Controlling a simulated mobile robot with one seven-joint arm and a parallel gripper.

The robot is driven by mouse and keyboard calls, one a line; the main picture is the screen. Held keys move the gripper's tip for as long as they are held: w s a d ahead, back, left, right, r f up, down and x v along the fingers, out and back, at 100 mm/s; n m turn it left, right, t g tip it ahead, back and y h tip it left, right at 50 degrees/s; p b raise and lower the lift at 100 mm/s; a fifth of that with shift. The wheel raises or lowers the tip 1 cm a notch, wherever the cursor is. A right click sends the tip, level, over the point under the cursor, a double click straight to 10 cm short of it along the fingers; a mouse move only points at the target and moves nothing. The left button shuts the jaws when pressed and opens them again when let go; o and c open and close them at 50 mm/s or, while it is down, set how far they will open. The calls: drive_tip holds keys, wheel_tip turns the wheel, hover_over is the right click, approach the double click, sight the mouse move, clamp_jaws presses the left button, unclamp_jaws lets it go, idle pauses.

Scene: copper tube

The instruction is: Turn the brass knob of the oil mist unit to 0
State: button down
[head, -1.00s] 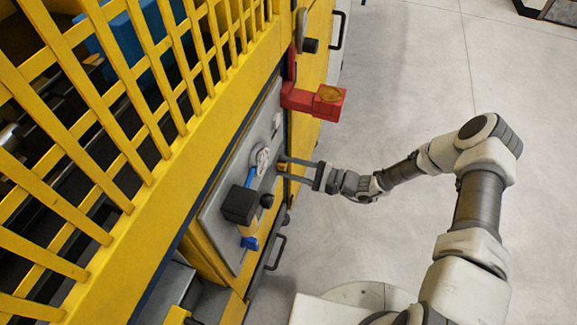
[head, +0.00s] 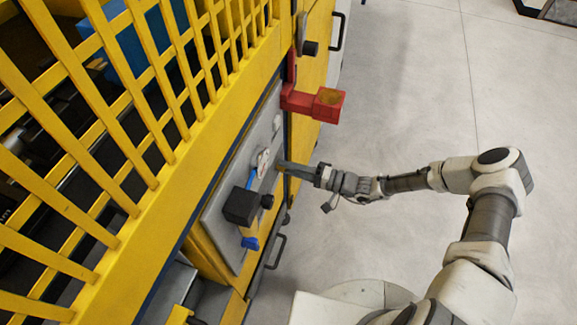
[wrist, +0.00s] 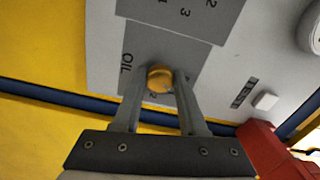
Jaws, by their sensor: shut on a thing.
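The round brass knob (wrist: 159,77) sits on a grey plate (wrist: 190,52) marked "OIL" in the wrist view. My gripper (wrist: 161,84) has one finger on each side of the knob and is shut on it. A digit that looks like 2 shows just below the knob; other scale marks and any pointer are hidden or too small to read. In the head view, my gripper (head: 283,167) reaches the grey panel (head: 225,205) from the right, and its fingers hide the knob.
A red bracket (head: 318,102) juts from the yellow machine just beyond my gripper. The floor (head: 400,90) to the right is clear.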

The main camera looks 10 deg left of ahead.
drive_tip(key=n, duration=0.4)
drive_tip(key=shift+w+n+p, duration=0.1)
drive_tip(key=shift+n+p, duration=0.2)
drive_tip(key=shift+p, duration=0.05)
idle(0.4)
drive_tip(key=shift+c, duration=2.2)
unclamp_jaws()
drive_tip(key=s+d+p, duration=0.1)
drive_tip(key=d, duration=1.6)
drive_tip(key=shift+s+d+p, duration=0.2)
drive_tip(key=shift+s+p, duration=0.05)
drive_tip(key=shift+p, duration=0.15)
